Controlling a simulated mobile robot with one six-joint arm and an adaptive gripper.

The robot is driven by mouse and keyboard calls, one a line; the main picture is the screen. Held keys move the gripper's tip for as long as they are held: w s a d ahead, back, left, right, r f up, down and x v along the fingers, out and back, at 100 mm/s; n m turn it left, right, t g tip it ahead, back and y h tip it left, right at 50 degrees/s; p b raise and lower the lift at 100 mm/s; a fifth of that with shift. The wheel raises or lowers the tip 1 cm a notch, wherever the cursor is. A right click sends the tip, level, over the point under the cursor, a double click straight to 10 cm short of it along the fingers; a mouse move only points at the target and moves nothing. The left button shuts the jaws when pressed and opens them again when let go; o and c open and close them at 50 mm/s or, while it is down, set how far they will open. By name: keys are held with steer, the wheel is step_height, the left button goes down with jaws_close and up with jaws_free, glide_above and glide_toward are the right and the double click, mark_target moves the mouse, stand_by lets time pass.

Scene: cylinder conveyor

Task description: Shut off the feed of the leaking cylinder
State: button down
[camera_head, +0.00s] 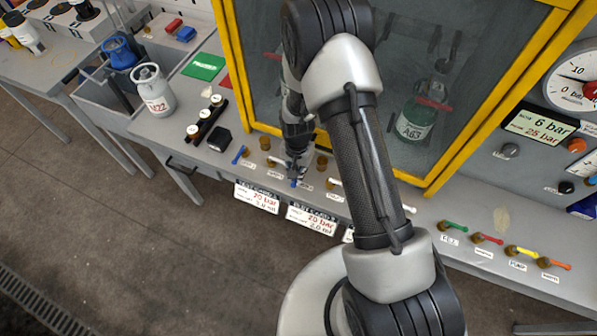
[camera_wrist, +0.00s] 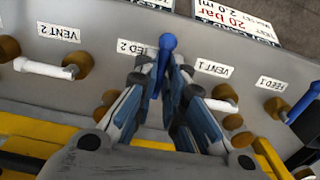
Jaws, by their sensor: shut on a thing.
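My gripper (camera_head: 294,172) is at the valve row on the bench front, shut on a blue lever (camera_wrist: 167,42) beside a label ending "ED 2". In the wrist view, this lever points up between the fingers (camera_wrist: 162,85). Another blue lever (camera_wrist: 304,101) is at the right by the label FEED 1. It also shows in the head view (camera_head: 238,155). A green cylinder (camera_head: 416,121) marked A63 stands behind the cabinet glass. Other cylinders in the cabinet are hidden by my arm or hard to make out. I cannot see which cylinder leaks.
White VENT levers (camera_wrist: 45,68) sit beside the feed levers. Colored levers (camera_head: 488,239) line the right. A yellow-framed cabinet (camera_head: 235,60) rises behind. A gauge (camera_head: 578,82) and display (camera_head: 541,127) are at right. A white cylinder (camera_head: 152,92) marked M22 stands left.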

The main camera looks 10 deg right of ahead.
steer(key=shift+w, duration=0.1)
stand_by(0.4)
steer(key=c, duration=1.9)
jaws_free()
steer(key=shift+c, duration=0.2)
step_height(320, 180, up, 12)
steer(key=shift+r, duration=0.1)
